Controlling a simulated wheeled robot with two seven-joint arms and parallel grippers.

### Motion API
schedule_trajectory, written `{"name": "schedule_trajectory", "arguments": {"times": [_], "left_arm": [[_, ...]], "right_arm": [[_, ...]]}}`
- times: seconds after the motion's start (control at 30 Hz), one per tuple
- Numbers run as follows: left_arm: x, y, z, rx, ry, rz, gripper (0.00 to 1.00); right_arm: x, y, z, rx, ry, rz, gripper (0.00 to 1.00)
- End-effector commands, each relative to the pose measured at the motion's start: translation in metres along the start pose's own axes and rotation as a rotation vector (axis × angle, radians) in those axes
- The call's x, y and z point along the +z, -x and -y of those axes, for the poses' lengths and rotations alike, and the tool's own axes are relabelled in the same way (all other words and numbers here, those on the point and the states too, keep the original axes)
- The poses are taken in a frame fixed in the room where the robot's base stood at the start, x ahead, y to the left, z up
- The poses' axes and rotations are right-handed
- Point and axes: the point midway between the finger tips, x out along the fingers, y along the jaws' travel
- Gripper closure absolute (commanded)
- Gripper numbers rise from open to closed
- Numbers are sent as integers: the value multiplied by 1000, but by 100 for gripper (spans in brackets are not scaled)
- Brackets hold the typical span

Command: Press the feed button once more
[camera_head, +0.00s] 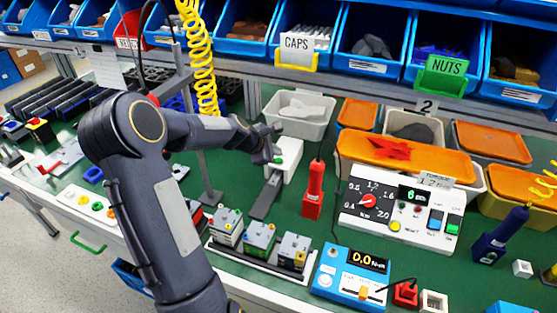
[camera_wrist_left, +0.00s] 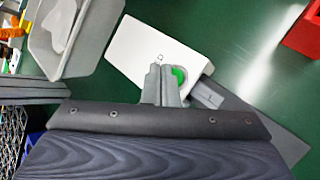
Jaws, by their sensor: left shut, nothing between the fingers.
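The feed button is a round green button (camera_wrist_left: 179,75) on top of a white box-shaped feeder (camera_wrist_left: 140,45). In the head view the white feeder (camera_head: 287,158) stands on the green bench, with a grey chute (camera_head: 265,200) running out toward the front. My left gripper (camera_wrist_left: 162,72) is shut and empty. Its fingertips are over the feeder top, right beside the green button and partly covering its left side. I cannot tell whether they touch it. In the head view the left gripper (camera_head: 270,145) hides part of the feeder. My right gripper is not in view.
A grey-white bin (camera_head: 300,112) stands just behind the feeder. A red screwdriver (camera_head: 314,190) stands to its right. A rack of grey switch units (camera_head: 260,240) lies in front, with a blue torque meter (camera_head: 350,275) beside it. A white torque panel (camera_head: 385,215) is farther right.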

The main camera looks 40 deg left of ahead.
Motion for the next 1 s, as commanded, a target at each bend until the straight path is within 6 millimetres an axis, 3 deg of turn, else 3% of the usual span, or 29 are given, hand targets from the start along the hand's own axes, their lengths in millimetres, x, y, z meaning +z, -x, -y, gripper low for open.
{"name": "schedule_trajectory", "arguments": {"times": [1.0], "left_arm": [[-4,-6,4,0,0,0,100]], "right_arm": [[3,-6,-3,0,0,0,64]]}}
